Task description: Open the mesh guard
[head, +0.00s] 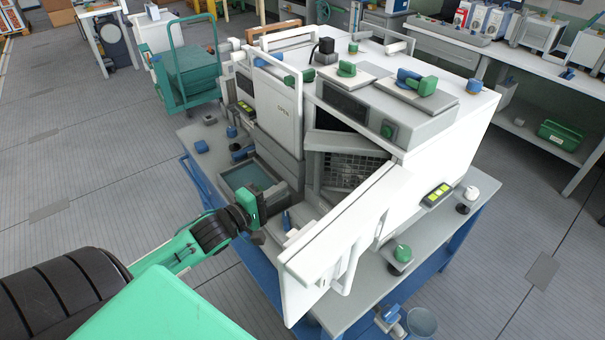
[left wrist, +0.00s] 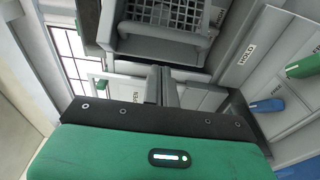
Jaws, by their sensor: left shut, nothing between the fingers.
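The mesh guard (head: 348,172) is a dark grid panel in a grey frame, inside the opening of the white box. It looks tilted, and the white door in front hides its lower part. In the left wrist view the mesh guard (left wrist: 165,12) shows at the top, above a grey ledge. My left gripper (head: 260,236) is shut and empty, in front of the box and to the left of the white door. In the left wrist view its closed fingers (left wrist: 161,85) point toward the guard, apparently below the mesh. I cannot tell whether they touch the frame. My right gripper is out of view.
The white door (head: 335,240) stands swung out at the box's front right. A tray (head: 250,178) lies to the left of the box. Green and blue handles (left wrist: 267,105) sit at the right of the left wrist view. A green cart (head: 185,70) stands behind; the floor at left is clear.

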